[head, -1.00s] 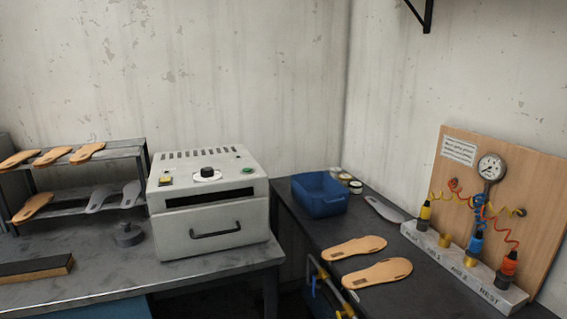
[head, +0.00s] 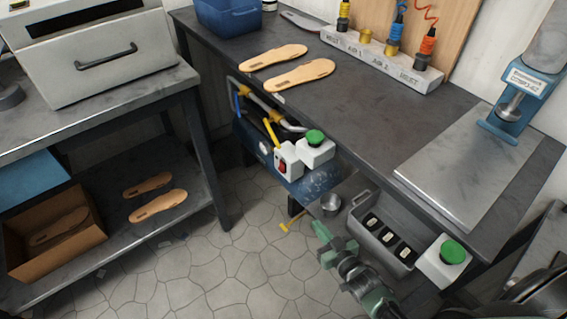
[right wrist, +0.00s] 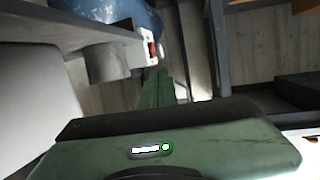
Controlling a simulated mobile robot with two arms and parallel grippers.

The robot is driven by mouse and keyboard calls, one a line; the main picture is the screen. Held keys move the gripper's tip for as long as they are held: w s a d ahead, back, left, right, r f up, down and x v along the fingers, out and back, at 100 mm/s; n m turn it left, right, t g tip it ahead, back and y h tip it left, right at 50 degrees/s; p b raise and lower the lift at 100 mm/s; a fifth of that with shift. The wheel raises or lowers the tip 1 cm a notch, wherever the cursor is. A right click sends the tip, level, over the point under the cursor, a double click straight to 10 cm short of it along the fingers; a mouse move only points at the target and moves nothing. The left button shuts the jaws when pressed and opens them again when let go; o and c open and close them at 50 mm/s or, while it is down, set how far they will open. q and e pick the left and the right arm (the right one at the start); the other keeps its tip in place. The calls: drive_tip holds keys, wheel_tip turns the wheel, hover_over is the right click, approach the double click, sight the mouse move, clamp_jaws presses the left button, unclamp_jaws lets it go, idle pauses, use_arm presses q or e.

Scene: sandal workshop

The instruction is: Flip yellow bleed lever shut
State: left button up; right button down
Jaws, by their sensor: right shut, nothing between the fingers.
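A small yellow lever (head: 291,226) shows low under the bench in the head view, beneath the blue tank (head: 317,182). A second, longer yellow bar (head: 270,131) stands tilted at the tank's front. I cannot tell from the picture which one is the bleed lever. My green right gripper (head: 321,231) is shut and empty, just right of the low lever and apart from it in the picture. In the right wrist view its closed fingers (right wrist: 156,88) point toward the space below the tank (right wrist: 130,14). The low lever cannot be made out there. My left gripper is out of view.
A metal cup (head: 330,203) and grey tray (head: 362,205) are close to my right arm.

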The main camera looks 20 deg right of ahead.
drive_tip(key=w+a+r+n+t+y+b, duration=0.1)
drive_tip(key=w+r+t+y+b, duration=0.2)
drive_tip(key=r, duration=0.8)
drive_tip(key=w+a+r+n+t+y+b, duration=0.1)
drive_tip(key=a+r+n+t+y+b, duration=0.2)
drive_tip(key=r, duration=0.8)
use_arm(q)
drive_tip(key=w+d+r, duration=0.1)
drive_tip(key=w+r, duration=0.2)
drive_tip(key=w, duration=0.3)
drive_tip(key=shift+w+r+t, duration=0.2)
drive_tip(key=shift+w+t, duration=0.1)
use_arm(e)
drive_tip(key=w+a+r+m+t, duration=0.1)
drive_tip(key=w+a, duration=0.1)
drive_tip(key=w, duration=0.8)
drive_tip(key=shift+w+a+r, duration=0.15)
drive_tip(key=shift+a, duration=0.15)
